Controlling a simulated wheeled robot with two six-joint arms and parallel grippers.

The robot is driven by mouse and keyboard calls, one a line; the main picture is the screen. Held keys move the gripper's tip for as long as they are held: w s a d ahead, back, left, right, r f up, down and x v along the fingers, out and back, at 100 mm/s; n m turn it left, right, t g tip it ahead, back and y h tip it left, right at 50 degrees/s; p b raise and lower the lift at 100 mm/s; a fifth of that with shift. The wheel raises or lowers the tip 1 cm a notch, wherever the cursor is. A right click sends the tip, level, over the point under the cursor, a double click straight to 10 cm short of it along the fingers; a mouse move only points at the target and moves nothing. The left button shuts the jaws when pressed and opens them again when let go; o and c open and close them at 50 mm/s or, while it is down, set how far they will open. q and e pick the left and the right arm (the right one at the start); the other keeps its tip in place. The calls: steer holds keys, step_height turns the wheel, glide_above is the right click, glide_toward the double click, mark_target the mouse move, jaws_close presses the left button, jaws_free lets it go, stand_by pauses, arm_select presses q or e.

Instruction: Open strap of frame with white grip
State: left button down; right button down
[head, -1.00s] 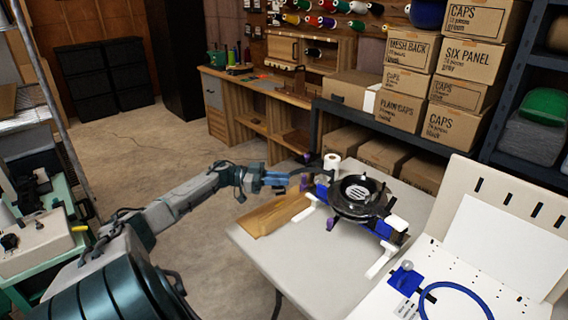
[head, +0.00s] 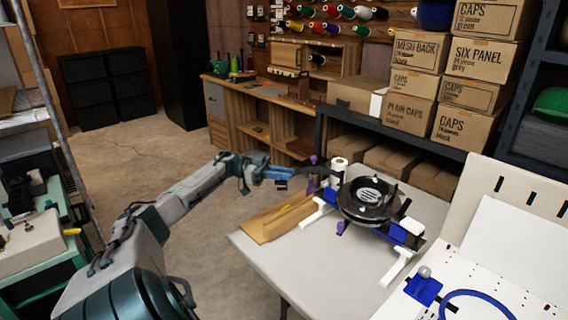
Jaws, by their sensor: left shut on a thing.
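A round black frame (head: 369,203) sits on a stand with a blue bar (head: 398,233) and white feet on the grey table (head: 300,255). A dark curved strap (head: 317,170) reaches out from the frame's left side, clear of the ring at its outer end. My left gripper (head: 284,173) is shut on the outer end of this strap, above the table's far left part. A white block (head: 411,226) is at the frame's right side; I cannot tell if it is the white grip. My right gripper is not in view.
A white roll (head: 340,166) stands behind the frame. A white pegboard panel (head: 500,275) with a blue hoop (head: 478,300) is at the lower right. The table's front left is clear.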

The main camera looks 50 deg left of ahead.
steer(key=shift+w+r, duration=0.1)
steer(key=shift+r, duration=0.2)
arm_select(q)
steer(key=c, duration=1.3)
jaws_free()
steer(key=shift+w, duration=0.1)
steer(key=shift+a, duration=0.25)
steer(key=shift+b+v, duration=1.45)
steer(key=shift+v, duration=3.75)
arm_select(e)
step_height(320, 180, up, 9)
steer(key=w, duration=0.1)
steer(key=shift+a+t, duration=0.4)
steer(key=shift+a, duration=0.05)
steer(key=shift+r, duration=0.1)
